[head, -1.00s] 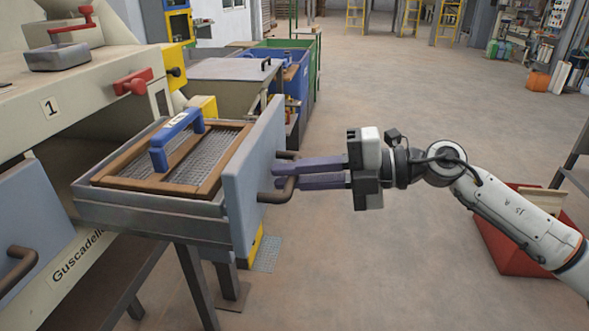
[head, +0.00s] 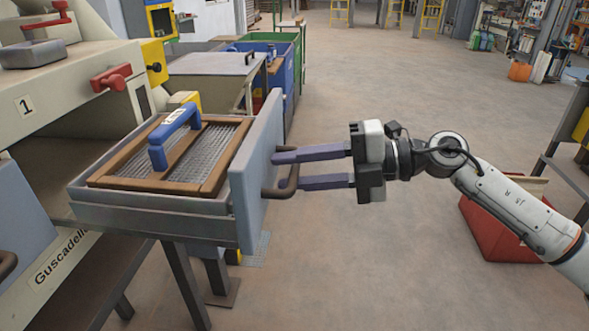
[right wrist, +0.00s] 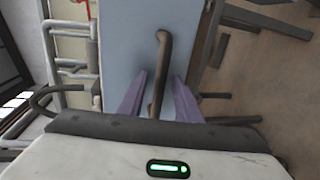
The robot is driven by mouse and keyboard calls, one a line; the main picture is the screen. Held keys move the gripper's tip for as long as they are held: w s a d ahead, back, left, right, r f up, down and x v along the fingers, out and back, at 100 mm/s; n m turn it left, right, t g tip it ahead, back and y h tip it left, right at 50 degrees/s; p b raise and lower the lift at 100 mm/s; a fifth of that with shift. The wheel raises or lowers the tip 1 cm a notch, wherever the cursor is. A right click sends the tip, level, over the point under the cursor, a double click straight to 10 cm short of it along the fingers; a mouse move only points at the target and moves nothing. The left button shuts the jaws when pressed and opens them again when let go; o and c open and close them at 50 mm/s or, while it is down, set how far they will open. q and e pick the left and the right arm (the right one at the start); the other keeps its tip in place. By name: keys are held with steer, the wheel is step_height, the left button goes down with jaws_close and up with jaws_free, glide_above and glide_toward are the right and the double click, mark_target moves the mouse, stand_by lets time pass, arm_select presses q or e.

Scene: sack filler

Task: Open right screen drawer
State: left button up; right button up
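The right screen drawer (head: 150,215) stands pulled out from the machine, with a wood-framed mesh screen (head: 215,150) and a blue handle (head: 175,135) in it. Its blue-grey front panel (head: 257,165) carries a brown bar handle (head: 286,187), also seen in the right wrist view (right wrist: 158,75). My right gripper (head: 288,170) is open, with its purple fingers on either side of the bar. In the right wrist view, gaps show between the bar and both fingers (right wrist: 158,95). My left gripper is not in view.
The beige machine (head: 50,85) with red levers stands at the left, with another blue-grey panel (head: 20,215) at lower left. Blue and green bins (head: 290,60) stand behind the drawer. A red bin (head: 495,230) is below my right arm. Open floor lies beyond.

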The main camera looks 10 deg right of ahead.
steer(key=b+v, duration=0.1)
steer(key=v, duration=0.9)
steer(key=shift+b, duration=0.3)
steer(key=shift+d, duration=0.15)
